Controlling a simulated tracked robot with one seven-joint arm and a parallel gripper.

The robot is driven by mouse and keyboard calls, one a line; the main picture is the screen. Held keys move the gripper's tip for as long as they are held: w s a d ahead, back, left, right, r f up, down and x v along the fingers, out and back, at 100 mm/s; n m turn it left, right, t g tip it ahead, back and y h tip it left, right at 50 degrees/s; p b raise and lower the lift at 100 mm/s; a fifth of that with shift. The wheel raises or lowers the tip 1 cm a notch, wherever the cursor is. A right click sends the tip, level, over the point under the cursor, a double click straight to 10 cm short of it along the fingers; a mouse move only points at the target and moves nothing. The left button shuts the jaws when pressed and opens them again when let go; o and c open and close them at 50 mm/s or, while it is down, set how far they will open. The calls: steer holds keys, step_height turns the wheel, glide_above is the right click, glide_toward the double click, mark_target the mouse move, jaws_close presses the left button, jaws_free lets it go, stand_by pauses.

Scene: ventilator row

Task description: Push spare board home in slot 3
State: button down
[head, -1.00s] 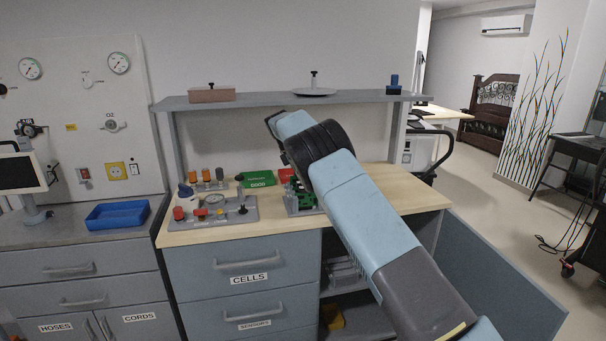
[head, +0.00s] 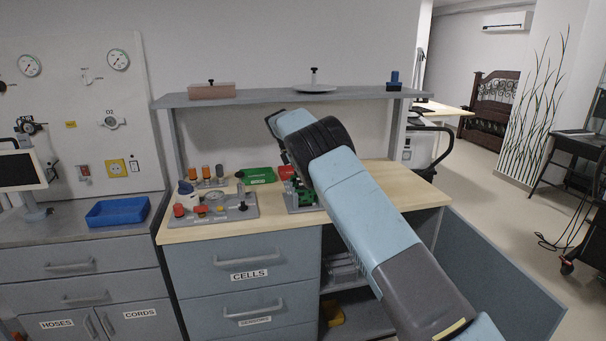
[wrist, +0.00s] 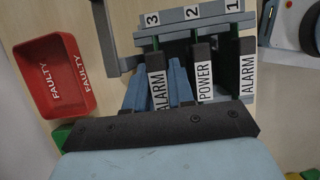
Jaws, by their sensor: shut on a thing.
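The spare board, a dark-edged card labelled ALARM (wrist: 157,85), stands in line with slot 3 of the grey rack (wrist: 185,28) in the wrist view. My gripper (wrist: 158,78) is shut on it, a blue finger on each side. Its top edge begins slightly lower in the picture than those of its neighbours, the POWER board (wrist: 204,75) in slot 2 and another ALARM board (wrist: 247,70) in slot 1. I cannot tell how deep it sits. In the head view the rack (head: 293,198) stands on the wooden bench, partly behind my arm, which hides my gripper.
A red FAULTY bin (wrist: 55,75) lies beside the rack. A green tray (head: 257,175) and a grey fixture with coloured knobs (head: 225,210) stand left on the bench (head: 280,222). A shelf (head: 260,98) runs above. A blue tray (head: 117,212) sits on the left counter.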

steer(key=shift+f, duration=0.75)
stand_by(0.8)
steer(key=c, duration=0.9)
jaws_free()
steer(key=shift+r, duration=3.55)
